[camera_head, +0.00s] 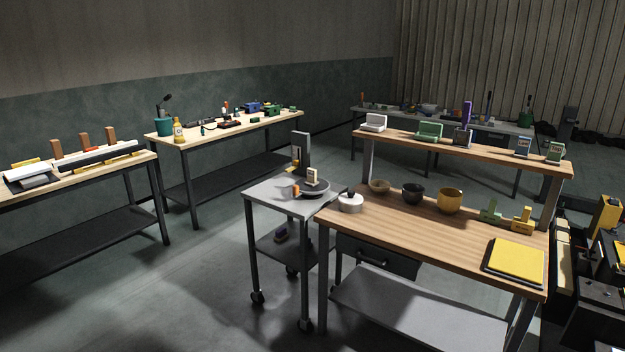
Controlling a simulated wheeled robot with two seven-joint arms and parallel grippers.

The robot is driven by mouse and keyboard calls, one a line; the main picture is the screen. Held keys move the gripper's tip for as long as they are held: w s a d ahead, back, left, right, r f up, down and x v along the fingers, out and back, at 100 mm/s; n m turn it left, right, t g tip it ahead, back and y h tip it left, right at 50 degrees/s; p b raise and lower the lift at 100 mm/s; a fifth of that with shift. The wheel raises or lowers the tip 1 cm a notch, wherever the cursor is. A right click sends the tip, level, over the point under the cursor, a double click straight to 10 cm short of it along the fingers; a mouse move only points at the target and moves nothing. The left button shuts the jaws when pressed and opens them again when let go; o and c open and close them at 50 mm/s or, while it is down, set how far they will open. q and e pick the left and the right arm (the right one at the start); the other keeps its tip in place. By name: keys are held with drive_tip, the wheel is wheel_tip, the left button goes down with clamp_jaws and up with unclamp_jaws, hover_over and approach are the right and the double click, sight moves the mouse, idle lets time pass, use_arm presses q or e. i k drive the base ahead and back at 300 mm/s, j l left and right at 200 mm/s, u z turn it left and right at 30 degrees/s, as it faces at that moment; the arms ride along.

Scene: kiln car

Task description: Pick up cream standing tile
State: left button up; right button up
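A small cream upright piece (313,176), which looks like the cream standing tile, stands on a dark round plate (318,191) on the grey wheeled cart (270,192). It is small in the view, and its markings are hard to make out. A small orange piece (295,190) stands close to its left. A tall dark grey upright (301,152) rises behind it. Neither of my grippers shows in the head view.
A wooden workbench (420,232) adjoins the cart's right side. It holds a white round pot (351,203), several bowls and a yellow pad (516,261); a raised shelf (470,146) carries small items. Other tables stand left and behind. Open floor (200,290) lies left of the cart.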

sight(311, 173)
drive_tip(key=i+l, duration=0.2)
drive_tip(key=i, duration=0.75)
drive_tip(key=i+l+z, duration=0.1)
drive_tip(key=i, duration=0.85)
drive_tip(key=i+l+z, duration=0.1)
drive_tip(key=i+l, duration=0.15)
drive_tip(key=i, duration=0.75)
